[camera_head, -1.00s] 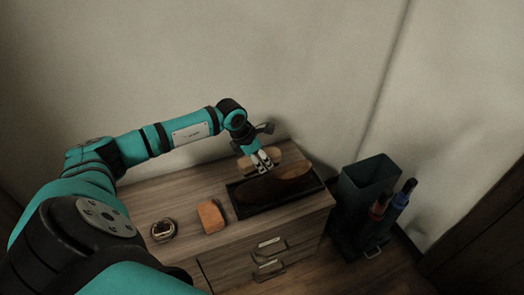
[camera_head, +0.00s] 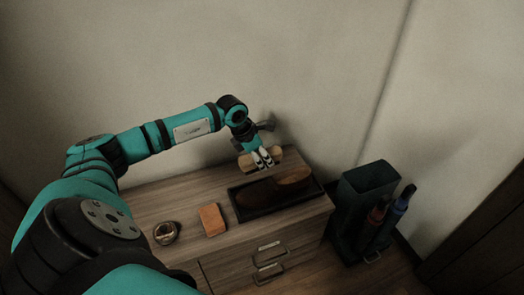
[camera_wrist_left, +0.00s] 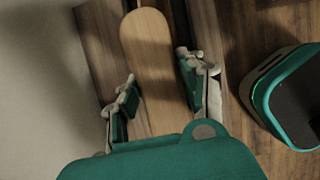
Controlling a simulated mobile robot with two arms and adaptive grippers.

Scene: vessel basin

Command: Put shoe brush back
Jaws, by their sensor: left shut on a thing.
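The shoe brush (camera_head: 276,154) has a pale wooden, rounded back. My left gripper (camera_head: 263,158) is shut on the brush, just behind the dark tray (camera_head: 236,214) on the cabinet top. In the left wrist view the brush (camera_wrist_left: 150,45) lies lengthwise between the two fingers (camera_wrist_left: 160,95). Its bristles are hidden, and I cannot tell whether it touches the cabinet top. A brown shoe (camera_head: 270,192) lies in the tray, in front of the gripper. My right gripper is not in view.
On the wooden cabinet (camera_head: 180,197), left of the tray, are an orange block (camera_head: 212,219) and a small round tin-like item (camera_head: 166,232). A dark stand (camera_head: 368,181) with a red and a blue item is on the floor at right. The wall is close behind.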

